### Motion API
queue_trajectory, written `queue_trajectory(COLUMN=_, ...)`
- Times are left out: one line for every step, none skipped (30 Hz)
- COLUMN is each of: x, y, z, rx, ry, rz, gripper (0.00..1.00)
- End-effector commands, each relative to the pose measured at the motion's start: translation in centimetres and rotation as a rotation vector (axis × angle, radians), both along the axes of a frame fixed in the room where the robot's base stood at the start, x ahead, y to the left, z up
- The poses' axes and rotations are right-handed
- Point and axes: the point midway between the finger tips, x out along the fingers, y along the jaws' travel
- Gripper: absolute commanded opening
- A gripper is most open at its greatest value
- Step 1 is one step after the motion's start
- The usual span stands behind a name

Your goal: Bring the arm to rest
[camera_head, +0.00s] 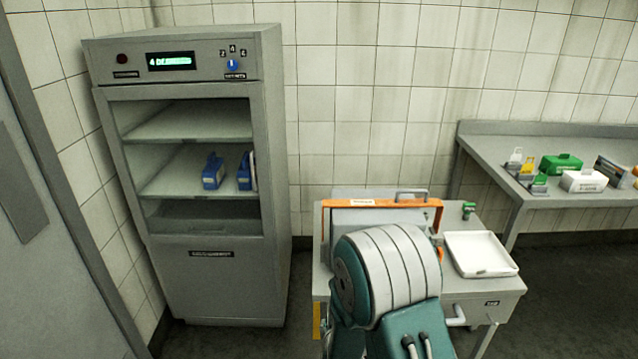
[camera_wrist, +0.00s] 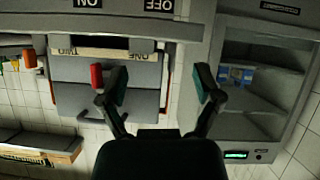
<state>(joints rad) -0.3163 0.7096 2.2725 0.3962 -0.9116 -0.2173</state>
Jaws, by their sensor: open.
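My gripper (camera_wrist: 160,88) shows in the wrist view with its two dark fingers spread apart and nothing between them. In the head view my teal and white arm stands in front of the steel cart (camera_head: 470,292) and hides part of it. My gripper cannot be made out there. The wrist view looks upside down, with cabinet and shelves on its right side.
A grey cabinet (camera_head: 190,270) with open shelves holds blue items (camera_head: 212,171). The cart carries a white tray (camera_head: 480,254) and an orange bar (camera_head: 375,203). A side bench (camera_head: 490,150) holds a green box (camera_head: 561,164) and a white box (camera_head: 584,181).

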Motion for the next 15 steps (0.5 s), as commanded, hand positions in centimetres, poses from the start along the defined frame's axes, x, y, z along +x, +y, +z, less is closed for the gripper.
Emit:
queue_trajectory(x=0.2, y=-0.2, z=1.9, rx=0.024, ry=0.011, rz=0.0, gripper=0.83)
queue_trajectory(x=0.2, y=-0.2, z=2.8, rx=0.037, ry=0.025, rz=0.003, gripper=0.83)
queue_trajectory(x=0.2, y=-0.3, z=4.0, rx=0.054, ry=0.041, rz=0.006, gripper=0.83)
queue_trajectory(x=0.1, y=-0.4, z=4.9, rx=0.065, ry=0.054, rz=0.008, gripper=0.83)
queue_trajectory(x=0.0, y=-0.5, z=5.8, rx=0.076, ry=0.066, rz=0.012, gripper=0.83)
queue_trajectory(x=-0.2, y=-0.6, z=6.9, rx=0.091, ry=0.084, rz=0.016, gripper=0.83)
queue_trajectory(x=-0.4, y=-0.7, z=7.8, rx=0.1, ry=0.096, rz=0.018, gripper=0.83)
queue_trajectory(x=-0.6, y=-0.9, z=8.7, rx=0.109, ry=0.109, rz=0.022, gripper=0.83)
queue_trajectory(x=-1.0, y=-1.1, z=9.9, rx=0.12, ry=0.125, rz=0.026, gripper=0.83)
queue_trajectory(x=-1.3, y=-1.2, z=10.7, rx=0.128, ry=0.137, rz=0.029, gripper=0.83)
queue_trajectory(x=-1.6, y=-1.4, z=11.6, rx=0.135, ry=0.15, rz=0.032, gripper=0.83)
queue_trajectory(x=-2.2, y=-1.6, z=12.7, rx=0.143, ry=0.167, rz=0.036, gripper=0.83)
queue_trajectory(x=-2.6, y=-1.8, z=13.5, rx=0.149, ry=0.18, rz=0.037, gripper=0.83)
queue_trajectory(x=-3.1, y=-2.0, z=14.2, rx=0.153, ry=0.193, rz=0.04, gripper=0.83)
queue_trajectory(x=-3.7, y=-2.3, z=15.3, rx=0.159, ry=0.208, rz=0.045, gripper=0.83)
